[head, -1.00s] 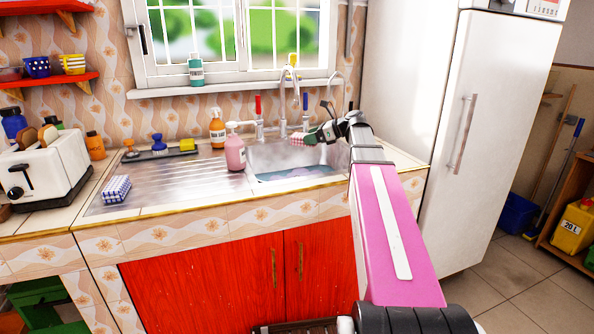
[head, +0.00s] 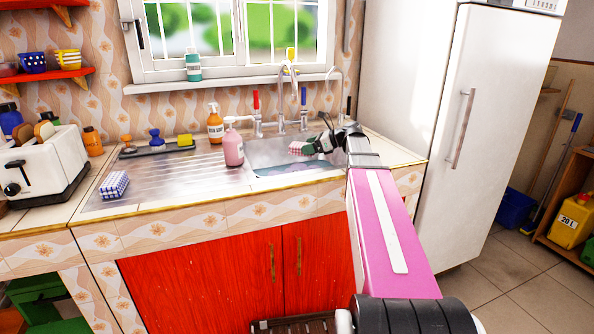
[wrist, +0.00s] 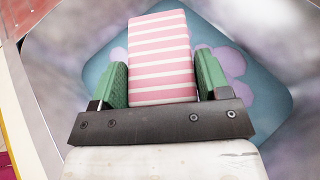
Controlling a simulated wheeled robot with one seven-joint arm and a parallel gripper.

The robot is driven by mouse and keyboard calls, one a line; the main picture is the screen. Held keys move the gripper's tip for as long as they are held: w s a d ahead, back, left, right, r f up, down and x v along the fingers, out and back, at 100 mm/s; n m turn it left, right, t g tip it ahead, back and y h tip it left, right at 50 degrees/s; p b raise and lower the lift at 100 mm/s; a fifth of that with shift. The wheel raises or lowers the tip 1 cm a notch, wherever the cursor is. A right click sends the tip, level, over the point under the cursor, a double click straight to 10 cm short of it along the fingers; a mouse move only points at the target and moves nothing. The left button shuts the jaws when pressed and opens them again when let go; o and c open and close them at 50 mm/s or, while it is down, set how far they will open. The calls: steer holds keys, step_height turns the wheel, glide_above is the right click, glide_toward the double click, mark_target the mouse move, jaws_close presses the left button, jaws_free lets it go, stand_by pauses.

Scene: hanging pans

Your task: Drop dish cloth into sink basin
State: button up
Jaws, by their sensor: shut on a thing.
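My gripper (head: 308,146) is over the sink basin (head: 260,153) at the right end of the steel counter. In the wrist view its green fingers (wrist: 162,82) are shut on a folded pink-and-white dish cloth (wrist: 160,55), which also shows in the head view (head: 298,148). Below the cloth in the wrist view is the basin floor with a blue mat or patch (wrist: 235,85) bearing lilac shapes. The cloth is inside the basin's outline; I cannot tell its exact height above the floor.
A pink pump bottle (head: 233,147) stands at the basin's left edge. The faucet (head: 292,90) rises behind the basin. A blue checked cloth (head: 114,184) lies at the left of the drainboard. A white toaster (head: 42,165) stands farther left, and a fridge (head: 445,110) on the right.

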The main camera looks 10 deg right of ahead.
steer(key=o, duration=1)
steer(key=v, duration=1)
steer(key=shift+s+d+r, duration=0.1)
steer(key=shift+s+d, duration=0.1)
steer(key=shift+d, duration=0.15)
